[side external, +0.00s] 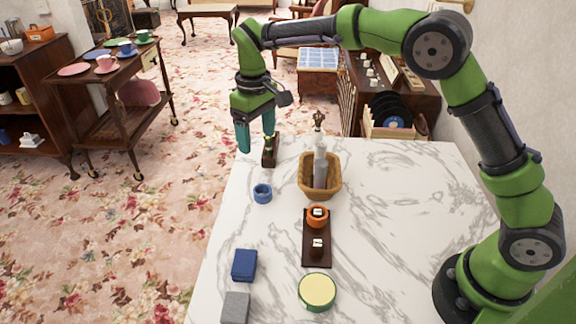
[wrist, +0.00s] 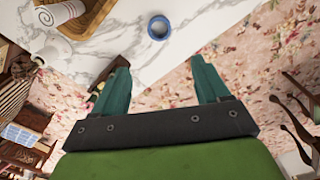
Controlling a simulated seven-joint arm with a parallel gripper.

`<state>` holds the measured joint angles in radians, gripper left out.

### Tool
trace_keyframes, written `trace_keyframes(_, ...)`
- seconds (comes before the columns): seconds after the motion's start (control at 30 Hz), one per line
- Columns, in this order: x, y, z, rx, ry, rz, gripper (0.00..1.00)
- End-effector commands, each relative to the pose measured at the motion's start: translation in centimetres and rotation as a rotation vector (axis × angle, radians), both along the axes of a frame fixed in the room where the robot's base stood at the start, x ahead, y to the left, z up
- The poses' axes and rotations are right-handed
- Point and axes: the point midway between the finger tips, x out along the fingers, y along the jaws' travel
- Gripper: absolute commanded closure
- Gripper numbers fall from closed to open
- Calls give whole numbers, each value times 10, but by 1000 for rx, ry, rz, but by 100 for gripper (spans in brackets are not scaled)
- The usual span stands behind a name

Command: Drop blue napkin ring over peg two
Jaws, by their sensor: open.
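The blue napkin ring (side external: 262,193) lies on the marble table near its left edge. It also shows in the wrist view (wrist: 159,27), top centre, ahead of my fingers. A dark board (side external: 328,257) carries two pegs with white number tags. An orange ring (side external: 317,217) is around the far peg. The near peg (side external: 317,248) is bare, and its tag seems to read 2. My gripper (side external: 256,140) is above the table's far left edge, beyond the blue ring and apart from it. In the wrist view my gripper (wrist: 165,78) is open with nothing between its fingers.
A dark bottle-like object (side external: 269,152) stands close beside my gripper. Blue cloth (side external: 244,265), grey cloth (side external: 235,306) and a round green-rimmed tin (side external: 317,291) lie nearer. The table's right side is clear.

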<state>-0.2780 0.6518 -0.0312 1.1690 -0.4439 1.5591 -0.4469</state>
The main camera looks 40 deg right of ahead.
Motion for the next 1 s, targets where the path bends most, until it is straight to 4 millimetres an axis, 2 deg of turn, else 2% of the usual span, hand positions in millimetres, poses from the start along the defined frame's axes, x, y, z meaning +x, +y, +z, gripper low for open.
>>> trace_keyframes(0.03, 0, 0, 6, 0, -1, 11, 25)
trace_keyframes(0.17, -4, -1, -9, -2, 19, 29, 25)
trace_keyframes(0.5, -4, -1, -82, -1, 18, 26, 25)
trace_keyframes(0.6, -4, -1, -98, 0, 17, 25, 25)
trace_keyframes(0.87, -4, -1, -117, 0, 16, 25, 25)
trace_keyframes(1.0, -4, -1, -138, 1, 17, 25, 25)
